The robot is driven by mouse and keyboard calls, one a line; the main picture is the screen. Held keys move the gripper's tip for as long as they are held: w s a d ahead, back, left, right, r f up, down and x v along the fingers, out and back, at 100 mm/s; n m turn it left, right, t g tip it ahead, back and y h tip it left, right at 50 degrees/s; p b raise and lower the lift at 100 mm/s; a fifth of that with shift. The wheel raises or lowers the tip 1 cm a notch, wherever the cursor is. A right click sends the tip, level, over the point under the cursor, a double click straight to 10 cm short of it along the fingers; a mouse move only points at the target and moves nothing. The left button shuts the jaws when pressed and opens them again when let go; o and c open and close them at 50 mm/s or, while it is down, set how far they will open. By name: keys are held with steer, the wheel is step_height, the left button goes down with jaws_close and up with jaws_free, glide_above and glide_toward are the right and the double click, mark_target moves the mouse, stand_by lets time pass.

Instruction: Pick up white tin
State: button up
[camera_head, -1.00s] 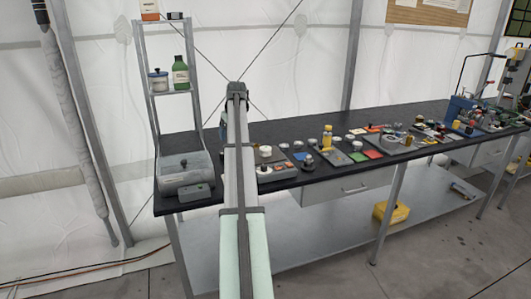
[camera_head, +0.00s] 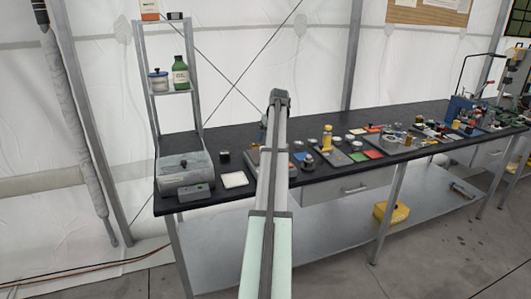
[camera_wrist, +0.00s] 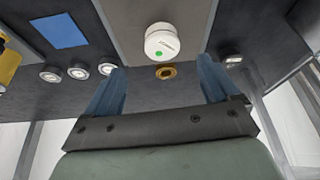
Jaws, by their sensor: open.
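My gripper (camera_wrist: 160,70) is open and empty. Its two blue fingers point toward the tin, and the tin shows just beyond and between the fingertips. No contact with it shows. In the head view, my arm hides the tin and the gripper's fingers.
Small round white-topped pieces (camera_wrist: 78,70) and a blue square (camera_wrist: 70,31) are to the left. A grey machine (camera_head: 184,168) and a white pad (camera_head: 233,180) stand at the bench's left end.

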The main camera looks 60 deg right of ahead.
steer(key=shift+w+x, duration=0.2)
steer(key=shift+x, duration=3.85)
steer(key=shift+r, duration=0.1)
steer(key=c, duration=1.3)
